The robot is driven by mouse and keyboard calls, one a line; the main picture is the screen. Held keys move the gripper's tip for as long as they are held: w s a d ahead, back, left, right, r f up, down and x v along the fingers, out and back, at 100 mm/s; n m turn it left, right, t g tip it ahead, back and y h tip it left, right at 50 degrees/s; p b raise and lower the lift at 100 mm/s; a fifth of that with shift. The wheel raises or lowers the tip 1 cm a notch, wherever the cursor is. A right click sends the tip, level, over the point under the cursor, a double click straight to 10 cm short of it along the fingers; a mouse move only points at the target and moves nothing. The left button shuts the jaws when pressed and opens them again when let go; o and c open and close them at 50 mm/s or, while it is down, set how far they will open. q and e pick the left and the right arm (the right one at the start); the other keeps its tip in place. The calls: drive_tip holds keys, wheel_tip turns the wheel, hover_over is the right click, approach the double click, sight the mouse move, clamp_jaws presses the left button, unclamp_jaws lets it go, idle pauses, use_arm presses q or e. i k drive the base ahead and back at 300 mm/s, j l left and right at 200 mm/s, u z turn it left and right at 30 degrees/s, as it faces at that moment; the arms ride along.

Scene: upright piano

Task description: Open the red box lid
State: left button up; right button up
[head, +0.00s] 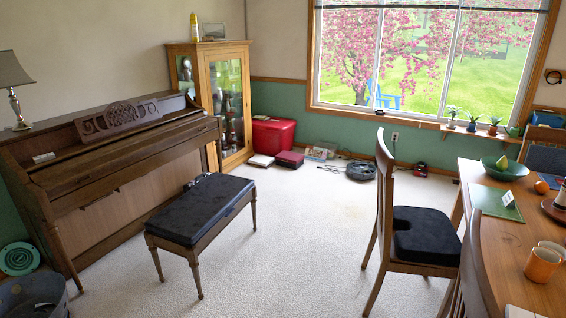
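A red box (273,138) stands on the floor in the far corner, between the glass-door cabinet and the green lower wall under the window. Its top looks closed, though it is small at this distance. A smaller dark red case (290,159) lies on the floor in front of it and looks shut. Neither of my grippers shows in the head view.
A black-topped piano bench (200,208) stands left of centre, near the upright piano (110,150). A wooden chair (428,238) and table (505,255) are at right. A dark round device (361,171) lies by the wall. Carpet (300,235) between bench and chair is clear.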

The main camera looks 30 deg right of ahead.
sight(285, 157)
drive_tip(key=i+z, duration=0.3)
drive_tip(key=i, duration=0.3)
drive_tip(key=i+l+z, duration=0.2)
drive_tip(key=i+z, duration=0.15)
drive_tip(key=i, duration=0.25)
drive_tip(key=i+z, duration=0.35)
drive_tip(key=i, duration=0.25)
drive_tip(key=i+j+z, duration=0.1)
drive_tip(key=i+z, duration=0.3)
drive_tip(key=i, duration=0.25)
drive_tip(key=i+j, duration=0.1)
drive_tip(key=i, duration=1.05)
drive_tip(key=i+j, duration=0.1)
drive_tip(key=i, duration=1.05)
drive_tip(key=i+z, duration=0.25)
drive_tip(key=i, duration=1.9)
